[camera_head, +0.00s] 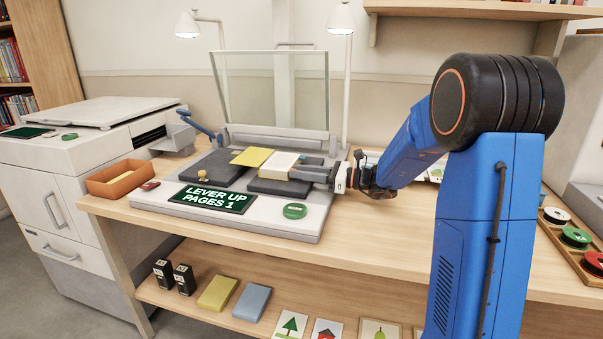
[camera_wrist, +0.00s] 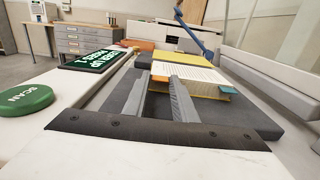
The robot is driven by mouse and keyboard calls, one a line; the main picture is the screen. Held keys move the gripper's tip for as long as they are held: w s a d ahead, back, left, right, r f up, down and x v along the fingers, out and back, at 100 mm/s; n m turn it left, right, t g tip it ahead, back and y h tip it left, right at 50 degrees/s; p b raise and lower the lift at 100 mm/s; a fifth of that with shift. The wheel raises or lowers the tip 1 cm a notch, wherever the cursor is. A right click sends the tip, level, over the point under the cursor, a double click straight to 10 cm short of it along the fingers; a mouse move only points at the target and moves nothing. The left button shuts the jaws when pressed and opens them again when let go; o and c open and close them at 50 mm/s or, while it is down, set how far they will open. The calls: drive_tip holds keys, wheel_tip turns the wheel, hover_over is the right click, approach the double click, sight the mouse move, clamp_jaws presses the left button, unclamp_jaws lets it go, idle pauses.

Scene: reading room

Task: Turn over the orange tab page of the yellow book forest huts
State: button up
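The yellow book (camera_head: 252,157) lies open on the dark cradle of the scanner, its cover spread to the left and a printed page (camera_head: 281,163) on top at right. In the wrist view the printed page (camera_wrist: 190,71) faces up above the yellow page edges. An orange tab (camera_wrist: 160,78) sticks out at the near edge, and a teal tab (camera_wrist: 227,90) sits to its right. My gripper (camera_wrist: 160,84) has its two grey fingers apart, pointing at the orange tab, which shows between the tips. Whether they touch it I cannot tell. In the head view my gripper (camera_head: 308,174) is at the book's right.
The scanner's glass plate (camera_head: 275,92) stands raised behind the book. A blue lever (camera_head: 199,125) points up at left. A sign (camera_head: 213,198) reads "LEVER UP PAGES 1". An orange tray (camera_head: 117,179) stands left.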

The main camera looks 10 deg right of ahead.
clamp_jaws()
drive_tip(key=shift+r+h, duration=0.4)
drive_tip(key=shift+r, duration=0.35)
drive_tip(key=r+g+h, duration=0.1)
drive_tip(key=r+h, duration=0.1)
drive_tip(key=w+a+r+g+h, duration=0.1)
drive_tip(key=r+h, duration=0.1)
drive_tip(key=r, duration=0.1)
drive_tip(key=a+r+g+h, duration=0.1)
drive_tip(key=r, duration=0.1)
drive_tip(key=shift+w+a+r+g+h, duration=0.2)
drive_tip(key=shift+g+h, duration=0.2)
drive_tip(key=w+a+r+g+h, duration=0.4)
drive_tip(key=a+h, duration=0.3)
drive_tip(key=a, duration=0.2)
drive_tip(key=shift+w+a+r, duration=0.15)
drive_tip(key=shift+w+r, duration=0.55)
drive_tip(key=shift+r, duration=0.05)
